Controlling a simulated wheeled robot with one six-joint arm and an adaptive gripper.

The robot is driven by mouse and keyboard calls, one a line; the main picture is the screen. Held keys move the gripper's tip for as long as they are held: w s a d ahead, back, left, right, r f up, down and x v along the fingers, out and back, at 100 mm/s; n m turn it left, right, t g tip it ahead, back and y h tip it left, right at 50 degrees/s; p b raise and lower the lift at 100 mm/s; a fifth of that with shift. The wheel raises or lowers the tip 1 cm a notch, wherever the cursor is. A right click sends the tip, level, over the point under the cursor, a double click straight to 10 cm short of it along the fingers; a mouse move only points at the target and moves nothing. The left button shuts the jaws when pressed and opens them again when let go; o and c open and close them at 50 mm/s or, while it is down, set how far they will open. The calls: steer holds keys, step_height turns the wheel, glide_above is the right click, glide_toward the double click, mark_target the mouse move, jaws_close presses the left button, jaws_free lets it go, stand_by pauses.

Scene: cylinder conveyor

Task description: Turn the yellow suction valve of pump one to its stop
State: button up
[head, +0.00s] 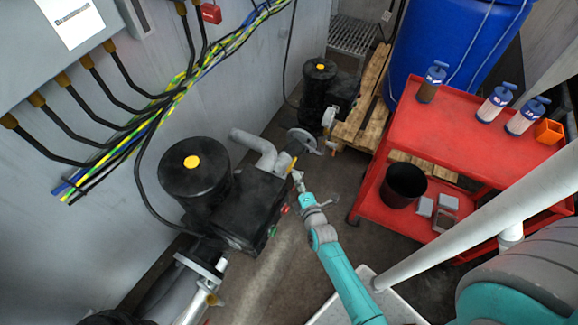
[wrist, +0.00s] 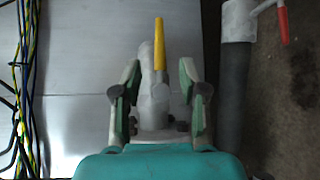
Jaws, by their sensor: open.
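The yellow valve lever (head: 292,165) sits on the pipework beside the near black pump (head: 194,180), which has a yellow dot on top. My gripper (head: 299,184) is at that lever. In the wrist view the yellow lever (wrist: 159,42) stands upright in the picture, between and slightly beyond my fingertips (wrist: 159,76). Both fingers are spread, with a gap on each side of the grey valve stem (wrist: 155,105). I cannot tell any contact. The lower part of the valve is partly hidden by my gripper.
A red-handled valve (wrist: 283,24) on a dark pipe stands to the right in the wrist view. A second black pump (head: 318,85), a wooden pallet (head: 365,100), a blue drum (head: 450,45) and a red cart (head: 440,125) stand behind. Cables (head: 165,105) run along the wall.

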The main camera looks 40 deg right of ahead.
mark_target(292, 164)
steer(key=x, duration=0.8)
steer(key=shift+w+d, duration=0.1)
jaws_close()
